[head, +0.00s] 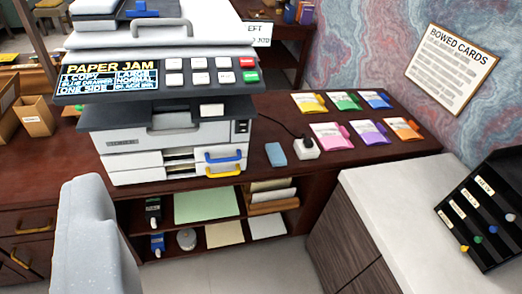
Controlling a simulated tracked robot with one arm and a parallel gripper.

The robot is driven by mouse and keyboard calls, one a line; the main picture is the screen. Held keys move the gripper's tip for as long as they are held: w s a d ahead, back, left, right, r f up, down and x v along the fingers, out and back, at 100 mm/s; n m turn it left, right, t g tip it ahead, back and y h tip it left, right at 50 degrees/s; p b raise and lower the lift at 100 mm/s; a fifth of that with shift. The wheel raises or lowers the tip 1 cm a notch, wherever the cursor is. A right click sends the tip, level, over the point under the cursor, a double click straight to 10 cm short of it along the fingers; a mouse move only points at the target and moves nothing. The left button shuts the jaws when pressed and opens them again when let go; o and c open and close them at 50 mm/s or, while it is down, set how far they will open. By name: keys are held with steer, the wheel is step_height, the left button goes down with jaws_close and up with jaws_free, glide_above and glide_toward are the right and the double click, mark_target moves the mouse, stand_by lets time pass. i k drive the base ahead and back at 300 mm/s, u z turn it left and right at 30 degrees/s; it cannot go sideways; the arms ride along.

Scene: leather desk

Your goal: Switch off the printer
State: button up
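The printer (165,132) stands on the dark desk, grey and white, with its lit display (108,77) reading "PAPER JAM". Right of the display are several pale buttons, a red button (247,62) and a green button (250,77). A small dark panel (241,127), perhaps a switch, sits at the right of the body front; its setting is too small to read. Below are drawers with a blue handle (224,156) and a yellow handle (223,171). A black cord runs to a white plug or socket block (306,148) on the desk. My gripper is not visible.
A pale speckled rounded form (90,240), perhaps a chair back, stands front left. A blue block (276,154) and several colored packets (333,136) lie right of the printer. A white-topped cabinet (400,200) stands right, with a black key panel (490,210). Shelves below hold paper.

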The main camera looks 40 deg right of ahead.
mark_target(243, 128)
steer(key=k, duration=1)
steer(key=z, duration=0.55)
steer(key=i, duration=1)
steer(key=u, duration=0.05)
